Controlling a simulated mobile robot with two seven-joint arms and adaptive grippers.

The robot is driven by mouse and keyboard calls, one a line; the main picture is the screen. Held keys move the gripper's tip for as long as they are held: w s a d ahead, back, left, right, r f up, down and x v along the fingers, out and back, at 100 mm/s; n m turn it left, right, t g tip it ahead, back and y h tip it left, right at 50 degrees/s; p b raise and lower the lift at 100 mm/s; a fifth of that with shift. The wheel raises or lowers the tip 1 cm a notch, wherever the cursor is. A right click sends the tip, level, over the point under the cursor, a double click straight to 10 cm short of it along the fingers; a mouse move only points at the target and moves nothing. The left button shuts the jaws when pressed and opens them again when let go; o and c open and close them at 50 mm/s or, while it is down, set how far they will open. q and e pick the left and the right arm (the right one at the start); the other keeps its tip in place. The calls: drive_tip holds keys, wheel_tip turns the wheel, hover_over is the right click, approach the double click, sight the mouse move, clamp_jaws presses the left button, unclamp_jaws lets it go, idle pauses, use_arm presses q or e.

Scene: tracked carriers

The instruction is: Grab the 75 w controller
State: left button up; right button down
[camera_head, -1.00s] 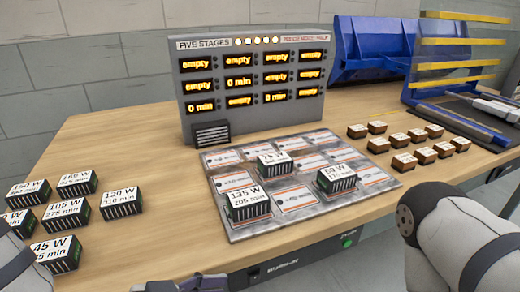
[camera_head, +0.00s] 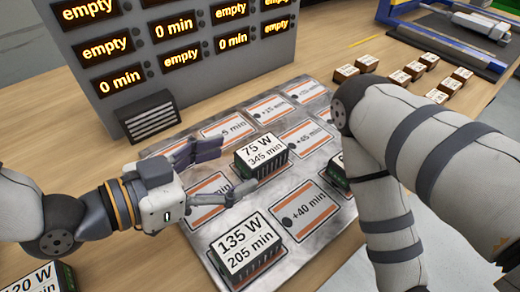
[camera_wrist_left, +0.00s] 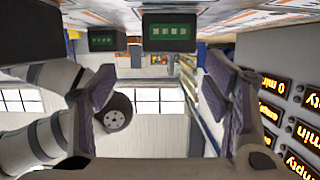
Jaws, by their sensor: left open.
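The 75 W controller (camera_head: 262,157), a dark ribbed block with a white "75 W 345 min" label, sits upright on the grey metal board (camera_head: 216,262) in the head view. My left gripper (camera_head: 225,170) is open just left of it, its fingers pointing toward it, with a gap between. In the left wrist view, which is upside down, a dark block with a green face (camera_wrist_left: 168,31), apparently this controller, shows ahead between the open fingers (camera_wrist_left: 160,80). My right arm comes in from the right; its gripper is out of view.
The 135 W controller (camera_head: 246,248) stands on the board nearer the front, close to my left gripper. Another controller (camera_head: 336,176) is partly hidden behind my right arm. The display panel (camera_head: 180,50) stands behind the board. Small brown blocks (camera_head: 410,70) lie at the back right.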

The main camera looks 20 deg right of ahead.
sight(262, 149)
use_arm(q)
drive_tip(key=x, duration=0.3)
drive_tip(key=w+x, duration=0.1)
drive_tip(key=x, duration=0.2)
drive_tip(key=shift+a, duration=0.15)
drive_tip(key=shift+r, duration=0.1)
drive_tip(key=c, duration=1.5)
